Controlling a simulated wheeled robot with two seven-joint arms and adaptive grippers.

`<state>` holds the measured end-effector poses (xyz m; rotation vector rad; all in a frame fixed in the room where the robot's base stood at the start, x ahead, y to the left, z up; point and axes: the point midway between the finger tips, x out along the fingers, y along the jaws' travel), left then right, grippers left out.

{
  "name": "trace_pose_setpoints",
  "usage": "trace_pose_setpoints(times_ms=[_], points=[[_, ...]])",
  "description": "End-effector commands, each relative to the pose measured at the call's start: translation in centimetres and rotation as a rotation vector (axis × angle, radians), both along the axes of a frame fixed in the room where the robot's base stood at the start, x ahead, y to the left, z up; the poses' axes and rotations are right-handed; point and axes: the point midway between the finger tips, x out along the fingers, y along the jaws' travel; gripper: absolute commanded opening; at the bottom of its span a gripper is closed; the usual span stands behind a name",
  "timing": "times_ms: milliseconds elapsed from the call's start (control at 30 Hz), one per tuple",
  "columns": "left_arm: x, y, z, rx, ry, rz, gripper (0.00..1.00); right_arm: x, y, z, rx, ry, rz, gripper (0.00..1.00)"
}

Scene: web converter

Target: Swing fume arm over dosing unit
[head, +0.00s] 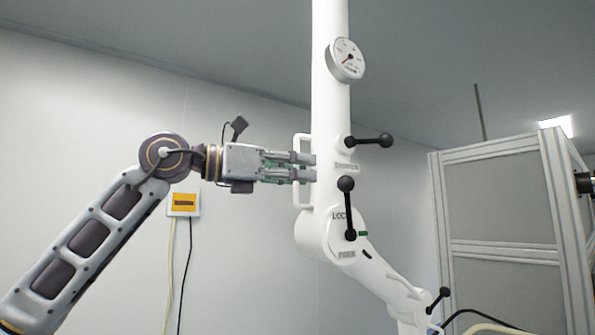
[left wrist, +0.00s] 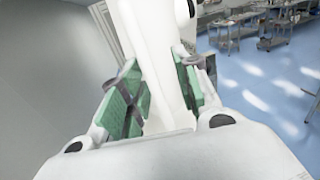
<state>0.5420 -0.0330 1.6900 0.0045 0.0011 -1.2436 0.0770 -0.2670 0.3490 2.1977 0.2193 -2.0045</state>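The fume arm (head: 330,110) is a thick white upright tube with a round gauge (head: 346,60), black ball-ended levers and a joint marked LOCK. From the joint, a white lower section (head: 385,280) slopes down to the right. A white D-shaped handle (head: 301,201) is on the tube's left side. My left gripper (head: 305,167) points right at the handle, its fingers apart and overlapping the handle bar. In the left wrist view white fume arm parts (left wrist: 158,55) stand between the green finger pads; contact is unclear. No dosing unit can be made out. My right gripper is not in view.
A grey-panelled frame (head: 500,200) stands at the right. A yellow wall box (head: 184,203) with hanging cables is behind my left arm. The left wrist view shows carts (left wrist: 265,25) on a blue floor with open room at the right.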

Motion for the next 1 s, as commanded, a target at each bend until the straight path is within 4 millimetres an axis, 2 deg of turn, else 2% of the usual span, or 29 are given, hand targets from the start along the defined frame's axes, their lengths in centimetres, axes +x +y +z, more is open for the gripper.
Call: trace_pose_setpoints(times_ms=[367, 567, 1000], points=[[-0.3, 1.2, 0.1, -0.003, -0.001, 0.003, 0.32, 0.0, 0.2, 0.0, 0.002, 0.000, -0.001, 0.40], [-1.0, 3.1, 0.1, -0.002, -0.002, 0.004, 0.32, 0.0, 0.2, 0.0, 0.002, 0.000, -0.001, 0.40], [-3.0, 8.6, 0.0, -0.001, 0.000, 0.002, 0.32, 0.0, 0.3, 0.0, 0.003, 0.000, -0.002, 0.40]])
